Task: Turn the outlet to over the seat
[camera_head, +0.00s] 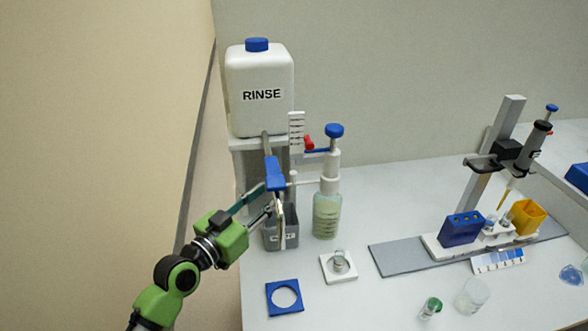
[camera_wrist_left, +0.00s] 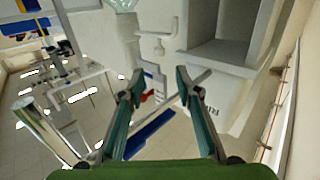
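The outlet is a grey pipe with a blue sleeve (camera_head: 274,173) coming forward from the rinse tank stand, above a grey labelled bin (camera_head: 291,238). My left gripper (camera_head: 268,198) is at the sleeve, fingers apart. A shiny metal tube (camera_wrist_left: 52,128) shows close at left. A white square plate (camera_head: 328,278), perhaps the seat, bears a small clear vessel (camera_head: 341,262) right of the bin. My right gripper is not in view.
A white RINSE tank (camera_head: 262,80) stands behind the pipe. A blue-capped dispenser bottle (camera_head: 327,213) stands close right of the sleeve. A blue square with a hole (camera_head: 271,299) lies in front. A pipette stand (camera_head: 505,130) and racks are farther right.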

